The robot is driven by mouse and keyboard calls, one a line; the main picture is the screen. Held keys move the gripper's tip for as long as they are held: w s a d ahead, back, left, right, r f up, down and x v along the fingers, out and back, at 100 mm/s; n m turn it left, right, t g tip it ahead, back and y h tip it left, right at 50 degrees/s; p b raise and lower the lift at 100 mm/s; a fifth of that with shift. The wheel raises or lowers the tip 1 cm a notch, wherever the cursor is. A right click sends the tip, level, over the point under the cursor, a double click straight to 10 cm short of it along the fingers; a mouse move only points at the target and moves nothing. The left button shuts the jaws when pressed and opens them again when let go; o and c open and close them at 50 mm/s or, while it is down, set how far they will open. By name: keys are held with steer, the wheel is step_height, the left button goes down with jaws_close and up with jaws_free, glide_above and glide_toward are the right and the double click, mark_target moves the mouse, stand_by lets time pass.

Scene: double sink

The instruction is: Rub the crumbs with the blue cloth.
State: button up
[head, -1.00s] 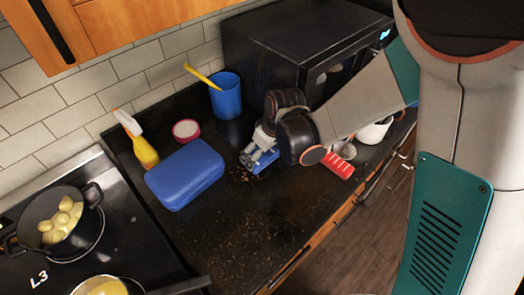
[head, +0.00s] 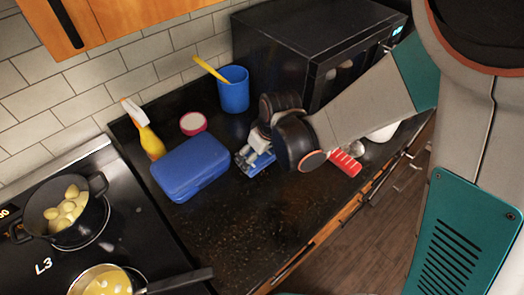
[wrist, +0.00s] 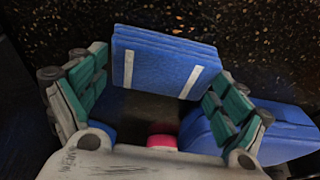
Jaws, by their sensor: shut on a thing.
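My gripper (head: 250,158) is shut on the folded blue cloth (head: 259,164), low at the counter just right of the blue box. In the wrist view the cloth (wrist: 165,62), with two white stripes, sits between my green-padded fingers (wrist: 158,90). Whether it touches the counter is hard to tell. Crumbs (head: 235,215) lie as brownish specks over the black counter in front of the gripper. They also show as specks beyond the cloth in the wrist view (wrist: 262,35). My wrist hides the counter behind it.
The blue box (head: 190,168) is close left of my gripper. A yellow spray bottle (head: 150,142), pink-rimmed round container (head: 193,123), blue cup (head: 233,92) and black microwave (head: 315,45) stand behind. A red slotted item (head: 345,163) lies right. A hob with pots (head: 70,210) is at left.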

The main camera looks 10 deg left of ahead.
steer(key=shift+s+a+f+b, duration=0.15)
steer(key=shift+s+a+b, duration=0.2)
steer(key=shift+s+a, duration=0.7)
steer(key=shift+s+a+b, duration=0.35)
steer(key=shift+s+a, duration=1.25)
steer(key=shift+s, duration=0.3)
steer(key=shift+f, duration=0.1)
steer(key=shift+d, duration=0.1)
